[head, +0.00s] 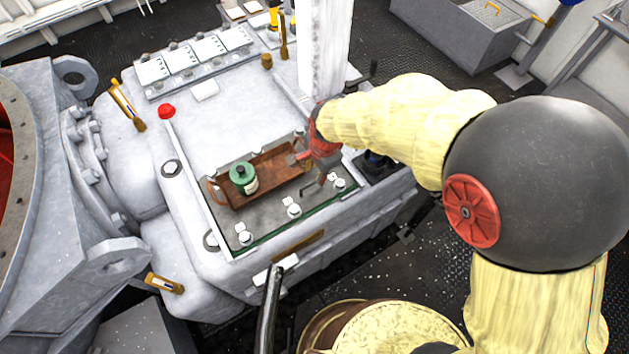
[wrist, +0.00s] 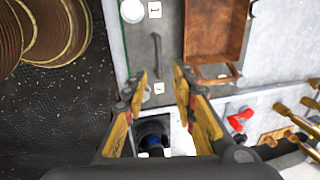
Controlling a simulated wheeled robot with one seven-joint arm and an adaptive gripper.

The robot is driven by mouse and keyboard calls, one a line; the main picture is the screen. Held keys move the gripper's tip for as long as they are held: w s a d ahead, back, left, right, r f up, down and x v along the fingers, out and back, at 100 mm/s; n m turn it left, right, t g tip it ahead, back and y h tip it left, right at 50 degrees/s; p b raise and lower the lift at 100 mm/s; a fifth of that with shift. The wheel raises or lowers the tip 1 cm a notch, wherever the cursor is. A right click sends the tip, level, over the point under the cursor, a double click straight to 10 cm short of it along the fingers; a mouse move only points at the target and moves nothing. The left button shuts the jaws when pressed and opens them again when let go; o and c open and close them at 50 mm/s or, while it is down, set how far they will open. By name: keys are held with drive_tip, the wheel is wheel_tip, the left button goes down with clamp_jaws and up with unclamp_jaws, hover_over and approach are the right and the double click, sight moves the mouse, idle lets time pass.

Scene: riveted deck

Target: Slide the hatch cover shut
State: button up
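My gripper (head: 312,168) hangs over the right end of a dark panel on the pale machine. In the wrist view my gripper (wrist: 161,76) has its two yellow fingers apart with nothing held between them. A dark square opening (head: 375,166) lies right of the panel; a black round part with some blue shows inside it. A dark bar (wrist: 156,50) lies on the panel, apart from the fingers. I cannot tell for certain which plate is the hatch cover.
A brown tray (head: 222,197) holding a green canister (head: 240,174) sits on the panel (head: 262,219), close to my gripper. White knobs (head: 294,210) line its front edge. A red knob (head: 166,111) stands at the back left. A white post (head: 322,45) rises behind my gripper.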

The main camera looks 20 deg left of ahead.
sight(313, 183)
drive_tip(key=f, duration=0.2)
drive_tip(key=f+b, duration=0.1)
drive_tip(key=f, duration=0.2)
drive_tip(key=a+f+b, duration=0.1)
drive_tip(key=f, duration=0.1)
drive_tip(key=shift+w+f, duration=0.3)
drive_tip(key=shift+w, duration=0.1)
drive_tip(key=shift+c, duration=0.3)
clamp_jaws()
